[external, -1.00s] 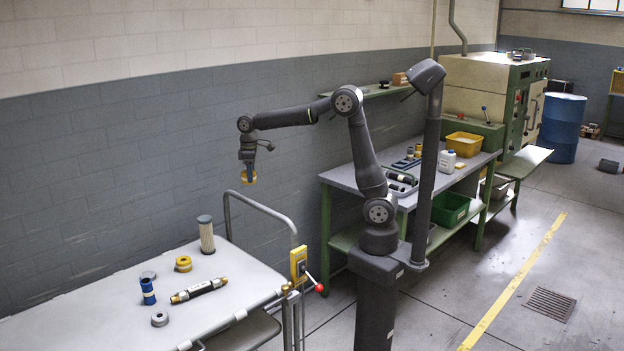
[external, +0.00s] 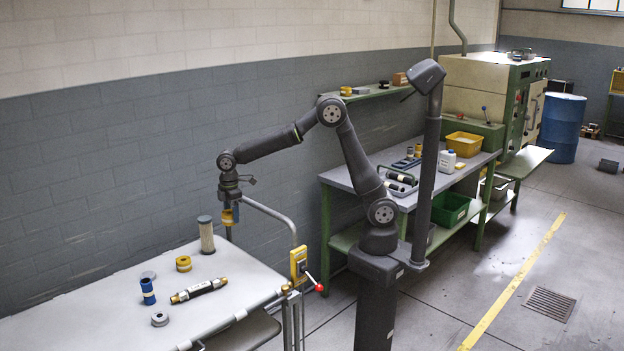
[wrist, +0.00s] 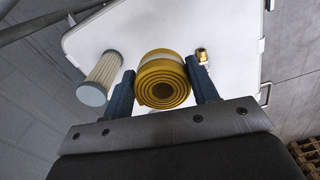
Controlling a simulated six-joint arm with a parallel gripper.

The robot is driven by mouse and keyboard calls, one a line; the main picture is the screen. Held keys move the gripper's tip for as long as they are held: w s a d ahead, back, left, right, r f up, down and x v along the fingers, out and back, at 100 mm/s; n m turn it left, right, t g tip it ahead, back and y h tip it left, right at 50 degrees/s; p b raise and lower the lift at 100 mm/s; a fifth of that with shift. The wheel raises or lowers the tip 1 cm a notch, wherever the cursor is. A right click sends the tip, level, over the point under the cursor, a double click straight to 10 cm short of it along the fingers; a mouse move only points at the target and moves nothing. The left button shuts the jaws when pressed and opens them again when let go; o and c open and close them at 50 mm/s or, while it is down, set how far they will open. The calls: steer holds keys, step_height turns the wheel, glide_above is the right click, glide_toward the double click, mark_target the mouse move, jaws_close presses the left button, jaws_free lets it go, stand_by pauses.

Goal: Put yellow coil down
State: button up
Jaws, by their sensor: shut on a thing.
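My gripper (external: 229,214) is shut on a yellow coil (wrist: 162,82), a rolled strip seen end-on between the two blue fingers in the wrist view. In the external view the held coil (external: 227,217) shows small below my wrist, above and behind the far end of the white cart top (external: 110,318). A second yellow coil (external: 183,264) lies flat on the cart top.
A pale filter cylinder (external: 206,235) with a grey cap stands near the cart's far edge, close to my gripper. A blue spool (external: 148,291), grey rings (external: 160,319) and a black rod with brass ends (external: 199,290) lie on the cart. A rail (external: 285,222) rises at its end.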

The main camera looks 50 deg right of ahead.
step_height(320, 180, down, 10)
steer(key=shift+r, duration=0.25)
steer(key=shift+f, duration=0.1)
step_height(320, 180, down, 9)
steer(key=shift+f, duration=0.2)
steer(key=shift+f, duration=0.15)
steer(key=o, duration=1)
steer(key=shift+o, duration=0.6)
step_height(320, 180, up, 17)
steer(key=shift+s+r, duration=0.1)
steer(key=shift+r, duration=0.1)
